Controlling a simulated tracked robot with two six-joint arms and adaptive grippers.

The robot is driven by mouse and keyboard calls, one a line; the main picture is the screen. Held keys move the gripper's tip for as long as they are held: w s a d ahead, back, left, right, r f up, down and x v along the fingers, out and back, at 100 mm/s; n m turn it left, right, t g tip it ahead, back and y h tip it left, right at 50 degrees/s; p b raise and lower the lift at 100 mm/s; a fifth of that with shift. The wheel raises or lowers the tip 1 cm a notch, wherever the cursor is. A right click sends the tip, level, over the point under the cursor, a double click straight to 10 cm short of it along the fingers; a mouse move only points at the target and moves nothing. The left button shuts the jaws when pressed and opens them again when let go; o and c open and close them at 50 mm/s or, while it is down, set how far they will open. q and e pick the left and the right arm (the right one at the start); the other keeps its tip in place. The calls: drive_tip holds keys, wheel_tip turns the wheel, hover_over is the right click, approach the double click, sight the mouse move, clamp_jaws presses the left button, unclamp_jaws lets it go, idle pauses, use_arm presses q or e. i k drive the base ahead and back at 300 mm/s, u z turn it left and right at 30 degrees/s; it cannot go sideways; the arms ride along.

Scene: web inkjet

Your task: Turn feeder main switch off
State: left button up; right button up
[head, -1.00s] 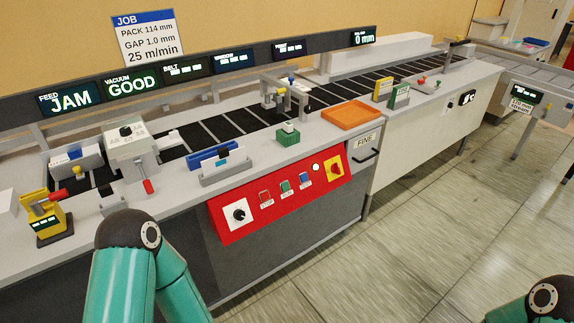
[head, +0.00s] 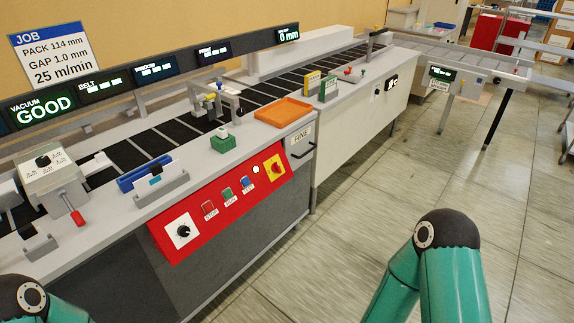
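A red control panel (head: 225,205) is on the front of the machine. Near its right end is a yellow plate with a red rotary switch (head: 274,168), the panel's main-switch-like control. I cannot read its position. At the panel's left end a black knob (head: 183,231) sits on a white plate. Between them are a red STOP button (head: 208,207), a green button (head: 228,195) and a blue button (head: 246,184). A small pale lamp (head: 256,169) is beside the yellow plate. Only teal links of my two arms show at the bottom; both grippers are out of view.
An orange tray (head: 283,111), a green block (head: 222,143) and a blue guide (head: 146,176) are on the machine top. A display reads VACUUM GOOD (head: 42,109). A second conveyor (head: 470,82) stands at the right. The tiled floor (head: 400,190) before the machine is clear.

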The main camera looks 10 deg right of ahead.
sight(275, 167)
drive_tip(key=u, duration=0.4)
drive_tip(key=i, duration=1)
drive_tip(key=z, duration=0.4)
